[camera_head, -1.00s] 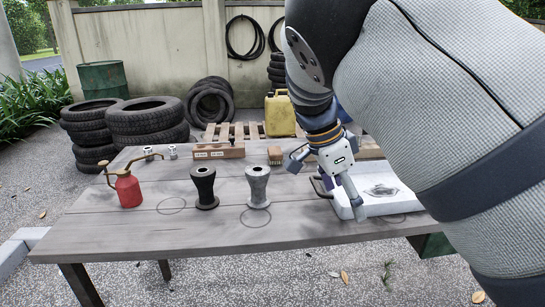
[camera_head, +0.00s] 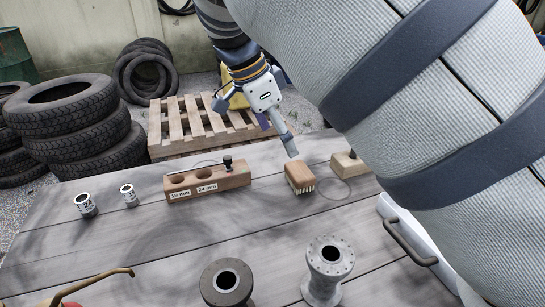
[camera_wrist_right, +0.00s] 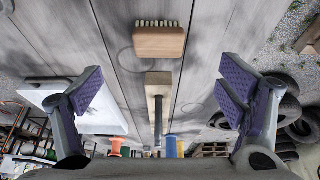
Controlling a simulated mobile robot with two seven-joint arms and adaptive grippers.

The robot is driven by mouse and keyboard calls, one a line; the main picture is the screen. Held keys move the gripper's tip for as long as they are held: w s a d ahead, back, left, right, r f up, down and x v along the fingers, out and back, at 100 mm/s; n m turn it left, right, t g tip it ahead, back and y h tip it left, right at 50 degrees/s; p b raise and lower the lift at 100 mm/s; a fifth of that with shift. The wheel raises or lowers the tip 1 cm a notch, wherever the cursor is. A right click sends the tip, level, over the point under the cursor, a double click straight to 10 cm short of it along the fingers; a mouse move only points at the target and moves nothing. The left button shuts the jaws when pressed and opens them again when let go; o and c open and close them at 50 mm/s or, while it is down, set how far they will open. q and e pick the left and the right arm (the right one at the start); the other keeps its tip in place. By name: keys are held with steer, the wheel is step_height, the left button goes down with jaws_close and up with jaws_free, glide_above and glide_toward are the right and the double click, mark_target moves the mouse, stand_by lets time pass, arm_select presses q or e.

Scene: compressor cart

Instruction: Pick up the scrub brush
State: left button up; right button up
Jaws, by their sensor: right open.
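The scrub brush (camera_head: 300,178) is a small wooden block with pale bristles. It lies on the grey plank table, right of the wooden socket holder. My right gripper (camera_head: 256,127) is open and empty, with its fingers apart; one fingertip appears just above the brush in the head view. In the right wrist view the brush (camera_wrist_right: 159,42) is near the top centre, bristles toward the top edge, beyond the space between the open fingers (camera_wrist_right: 160,97). It touches neither finger there. My left gripper is not in view.
A wooden mallet (camera_wrist_right: 158,88) lies close to the brush; its head (camera_head: 347,164) shows right of it. The socket holder (camera_head: 207,181) and two sockets (camera_head: 107,198) are left. Two flanged spools (camera_head: 326,268) stand in front. A white tray (camera_head: 405,243) is at right.

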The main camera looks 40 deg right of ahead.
glide_above(299, 169)
steer(key=a, duration=0.3)
steer(key=f, duration=0.4)
steer(key=shift+s+d+f, duration=0.15)
steer(key=shift+s+f, duration=0.05)
steer(key=shift+f, duration=0.2)
steer(key=x, duration=0.4)
steer(key=w+x, duration=0.1)
steer(key=x, duration=0.1)
steer(key=shift+d+f, duration=0.15)
steer(key=shift+d, duration=0.15)
steer(key=shift+c, duration=0.5)
steer(key=c, duration=1.2)
